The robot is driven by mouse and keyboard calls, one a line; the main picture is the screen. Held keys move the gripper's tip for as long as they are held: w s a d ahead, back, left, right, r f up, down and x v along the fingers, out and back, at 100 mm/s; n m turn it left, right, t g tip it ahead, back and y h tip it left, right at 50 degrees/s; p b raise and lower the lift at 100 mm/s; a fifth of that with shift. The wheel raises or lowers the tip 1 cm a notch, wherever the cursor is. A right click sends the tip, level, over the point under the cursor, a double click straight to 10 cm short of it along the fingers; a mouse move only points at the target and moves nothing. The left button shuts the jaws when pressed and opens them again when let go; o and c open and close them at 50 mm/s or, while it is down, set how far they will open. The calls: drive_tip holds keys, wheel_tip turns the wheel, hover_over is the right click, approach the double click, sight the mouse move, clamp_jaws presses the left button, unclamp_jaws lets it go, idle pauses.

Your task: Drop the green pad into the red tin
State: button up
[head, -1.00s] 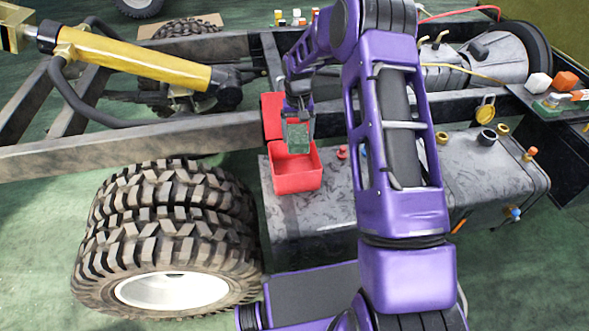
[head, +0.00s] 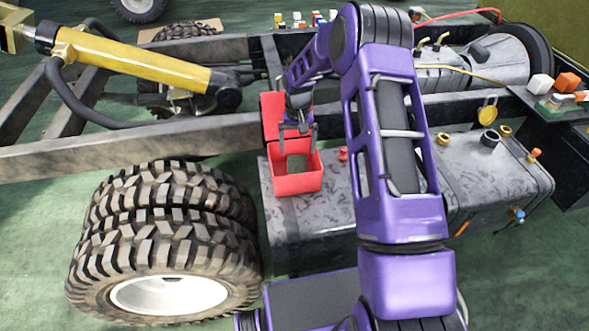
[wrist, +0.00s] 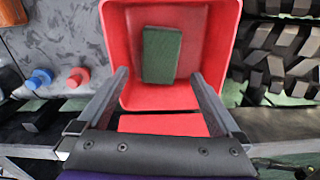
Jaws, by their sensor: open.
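The red tin (head: 294,183) sits on the grey tank, its open lid standing up at the back. In the wrist view the red tin (wrist: 122,60) is seen from above, and the green pad (wrist: 162,55) lies inside it against the red bottom.
The grey tank (head: 330,205) carries a small red cap (head: 343,154) beside the tin. Big treaded tyres (head: 165,240) stand to the left. The chassis rail (head: 130,140) runs behind the tin. Small coloured blocks (head: 560,95) lie at the far right.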

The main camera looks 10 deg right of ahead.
wheel_tip(320, 180, up, 17)
drive_tip(key=p, duration=0.1)
drive_tip(key=shift+r+p, duration=0.2)
drive_tip(key=shift+p, duration=0.2)
